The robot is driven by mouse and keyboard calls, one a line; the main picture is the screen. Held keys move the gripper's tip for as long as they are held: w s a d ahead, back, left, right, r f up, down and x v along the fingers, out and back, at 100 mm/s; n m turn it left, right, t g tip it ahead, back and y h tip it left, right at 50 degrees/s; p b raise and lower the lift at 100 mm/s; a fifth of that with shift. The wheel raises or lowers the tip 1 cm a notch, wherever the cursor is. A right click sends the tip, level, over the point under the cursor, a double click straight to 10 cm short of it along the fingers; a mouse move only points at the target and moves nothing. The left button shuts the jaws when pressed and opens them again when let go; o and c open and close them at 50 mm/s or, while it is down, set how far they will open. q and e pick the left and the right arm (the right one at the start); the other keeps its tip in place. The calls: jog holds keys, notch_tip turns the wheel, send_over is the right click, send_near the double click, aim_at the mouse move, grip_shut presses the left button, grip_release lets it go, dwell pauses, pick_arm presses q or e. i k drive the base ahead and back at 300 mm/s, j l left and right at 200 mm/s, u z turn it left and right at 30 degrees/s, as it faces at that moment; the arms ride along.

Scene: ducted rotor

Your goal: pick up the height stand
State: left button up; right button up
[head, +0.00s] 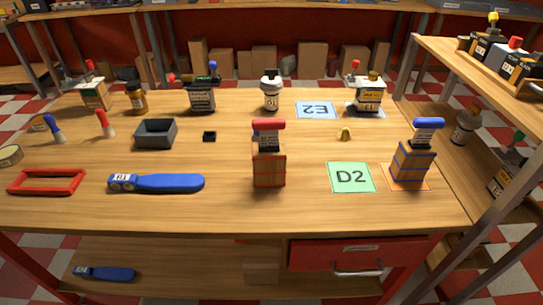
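No thing in the head view carries a readable name for the height stand, so I cannot tell for certain which it is. Two upright block-like pieces stand near the front of the table. One has a red bar on top and a brown body with red edges (268,168). The other has a blue bar on top and a brown body with blue lines (411,162), and stands on an orange-edged mat (408,186). Neither is touched by a gripper. Neither of my grippers shows in this view.
The wooden table (230,210) also holds a blue-handled tool (170,183), a red frame (46,182), a grey tray (155,134), a green D2 mat (350,177) and a blue E2 mat (317,110). Bottles and labelled boxes stand at the back. A shelf (470,58) borders the right.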

aim_at(269, 164)
jog(key=i+j+z, duration=0.1)
jog(key=j+z, duration=0.5)
jog(key=z, duration=0.15)
jog(key=i+j+z, duration=0.1)
jog(key=j+z, duration=0.3)
